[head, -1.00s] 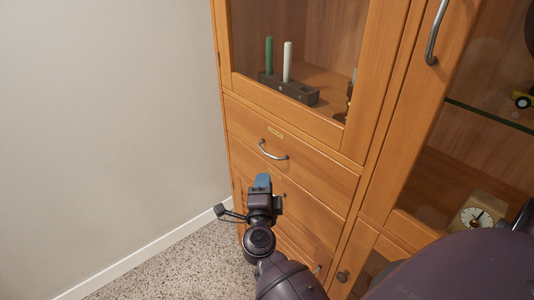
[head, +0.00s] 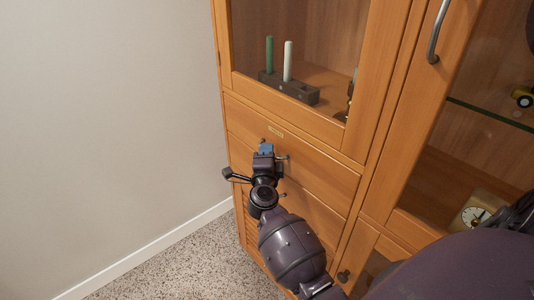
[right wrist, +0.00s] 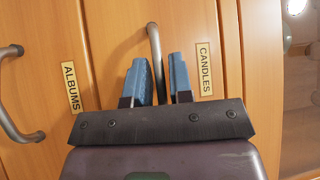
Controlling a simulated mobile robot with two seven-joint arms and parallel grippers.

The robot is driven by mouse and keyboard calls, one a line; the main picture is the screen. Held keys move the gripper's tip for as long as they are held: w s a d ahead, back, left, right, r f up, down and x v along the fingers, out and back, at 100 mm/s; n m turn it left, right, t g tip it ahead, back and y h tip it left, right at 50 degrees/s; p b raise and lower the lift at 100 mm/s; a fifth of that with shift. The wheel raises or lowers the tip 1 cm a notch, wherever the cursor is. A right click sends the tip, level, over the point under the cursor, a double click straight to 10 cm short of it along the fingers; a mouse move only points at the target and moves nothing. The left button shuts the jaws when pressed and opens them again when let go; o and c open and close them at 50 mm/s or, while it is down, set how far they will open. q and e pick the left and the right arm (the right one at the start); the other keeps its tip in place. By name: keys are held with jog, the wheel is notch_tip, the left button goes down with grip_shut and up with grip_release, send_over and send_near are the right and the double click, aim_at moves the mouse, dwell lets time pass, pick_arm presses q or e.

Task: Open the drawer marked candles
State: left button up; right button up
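The top wooden drawer (head: 320,168) sits below a glass-fronted compartment. In the right wrist view its label (right wrist: 204,70) reads CANDLES. Its bar handle (right wrist: 154,45) shows there beside the label; in the head view my gripper covers most of the handle. My right gripper (head: 266,149) is at this handle. Its two blue-padded fingers (right wrist: 160,82) are apart, one on each side of the bar, with narrow gaps visible. The drawer front looks flush with the cabinet. My left gripper is out of view.
The drawer below has a label (right wrist: 71,86) reading ALBUMS and its own handle (right wrist: 8,115). Candles in a dark holder (head: 290,88) stand behind glass above. A bare wall (head: 110,120) is on the left, with free speckled floor (head: 180,265). A tall door handle (head: 436,30) is at right.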

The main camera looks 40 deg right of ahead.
grip_shut()
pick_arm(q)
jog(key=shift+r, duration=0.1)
pick_arm(e)
jog(key=shift+a, duration=0.1)
